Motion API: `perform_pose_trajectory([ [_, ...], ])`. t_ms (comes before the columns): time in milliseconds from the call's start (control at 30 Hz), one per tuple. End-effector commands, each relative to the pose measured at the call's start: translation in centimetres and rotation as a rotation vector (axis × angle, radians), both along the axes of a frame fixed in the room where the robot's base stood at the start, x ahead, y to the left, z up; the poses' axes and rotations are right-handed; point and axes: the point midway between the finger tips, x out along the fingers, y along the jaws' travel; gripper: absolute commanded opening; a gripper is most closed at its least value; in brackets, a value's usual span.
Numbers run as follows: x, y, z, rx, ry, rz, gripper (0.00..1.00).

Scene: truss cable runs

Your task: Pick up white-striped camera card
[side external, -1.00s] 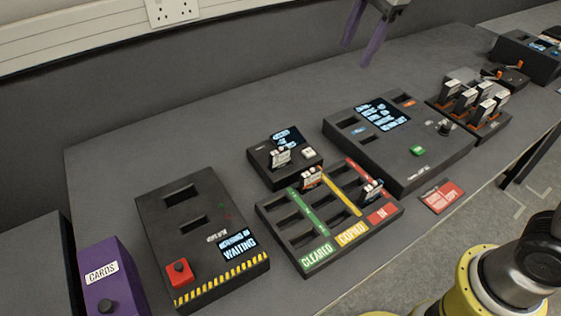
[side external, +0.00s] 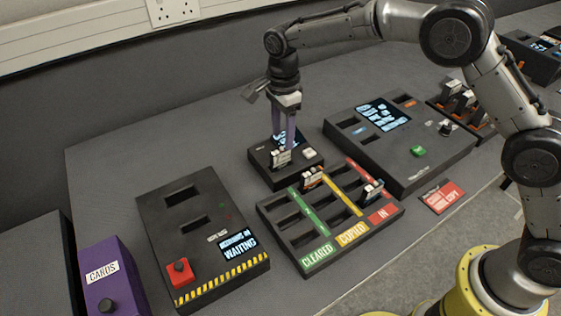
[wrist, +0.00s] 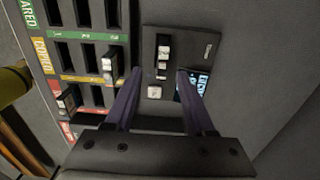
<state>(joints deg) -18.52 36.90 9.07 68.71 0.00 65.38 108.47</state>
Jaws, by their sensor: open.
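A card with a pale label (side external: 281,159) stands upright in the slot of the small black reader box (side external: 261,175). It looks whitish, but its stripe is too small to make out. In the wrist view, this card (wrist: 163,53) shows from above, between and slightly beyond my fingertips. My gripper (side external: 284,146) is open, with its purple fingers pointing down over the reader. In the wrist view, the gripper (wrist: 160,72) has a clear gap between its fingers and holds nothing. One finger partly covers the reader's screen.
The sorting tray (side external: 290,236), marked CLEARED, COPIED and IN, is close in front, holding an orange-marked card (side external: 312,178) and another card (side external: 372,190). A larger console (side external: 400,160) is at right. A black box with a red button (side external: 179,270) is at left.

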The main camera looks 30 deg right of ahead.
Motion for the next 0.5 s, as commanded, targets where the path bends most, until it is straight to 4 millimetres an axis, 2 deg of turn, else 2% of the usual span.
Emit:
perform_pose_trajectory([
  [100, 0.0, 0.0, -1.6, -0.001, 0.002, 0.000, 0.55],
  [367, 0.1, 0.1, -3.5, 0.000, 0.001, 0.000, 0.55],
  [500, 0.3, 0.4, -5.6, -0.001, 0.002, 0.000, 0.55],
])
